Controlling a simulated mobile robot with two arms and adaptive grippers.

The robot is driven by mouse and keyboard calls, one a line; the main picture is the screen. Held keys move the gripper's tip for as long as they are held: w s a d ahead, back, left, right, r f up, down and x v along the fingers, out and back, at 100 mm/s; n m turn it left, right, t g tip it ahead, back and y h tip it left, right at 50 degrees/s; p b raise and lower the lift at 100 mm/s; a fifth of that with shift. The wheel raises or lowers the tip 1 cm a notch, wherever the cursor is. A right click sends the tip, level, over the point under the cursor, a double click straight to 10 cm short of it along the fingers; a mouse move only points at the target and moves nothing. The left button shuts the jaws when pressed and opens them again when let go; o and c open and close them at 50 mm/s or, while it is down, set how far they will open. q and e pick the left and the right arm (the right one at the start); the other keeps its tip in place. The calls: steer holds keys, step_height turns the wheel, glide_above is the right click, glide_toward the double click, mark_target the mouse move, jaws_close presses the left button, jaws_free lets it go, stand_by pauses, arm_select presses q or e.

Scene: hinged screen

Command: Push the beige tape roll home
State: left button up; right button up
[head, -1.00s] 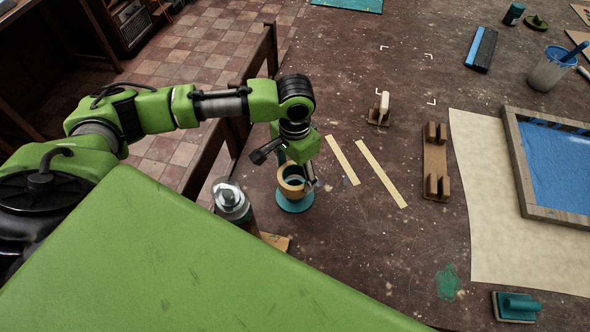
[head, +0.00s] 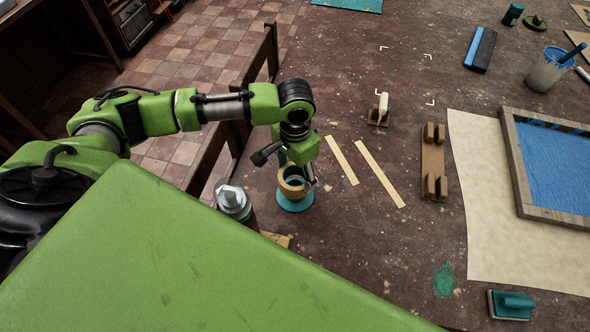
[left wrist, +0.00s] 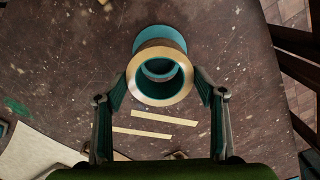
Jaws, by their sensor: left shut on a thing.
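The beige tape roll (head: 291,189) is a short ring, gripped above a teal round base (head: 297,205) near the table's left edge. My left gripper (head: 297,178) reaches down to it and is shut on it. In the left wrist view, the fingers (left wrist: 161,82) hold opposite sides of the beige roll (left wrist: 160,99). Teal shows through its hole, and the teal base (left wrist: 160,37) shows beyond its far rim. Whether the roll touches the base is not clear. My right gripper is not in view.
A grey-capped jar (head: 233,200) stands close left of the roll. Two pale strips (head: 380,174) lie to its right. A wooden rack (head: 434,163), a small stand with a cream piece (head: 380,110) and a blue framed screen (head: 557,168) lie farther right. The table's front middle is mostly clear.

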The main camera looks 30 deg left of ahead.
mark_target(295, 183)
arm_select(q)
steer(key=shift+f, duration=0.3)
stand_by(0.4)
steer(key=shift+f+b, duration=1)
steer(key=shift+f, duration=1.5)
steer(key=o, duration=1.2)
steer(key=shift+r, duration=0.2)
step_height(295, 183, up, 12)
steer(key=shift+f, duration=0.2)
steer(key=shift+s+d+f, duration=0.1)
steer(key=shift+s, duration=0.05)
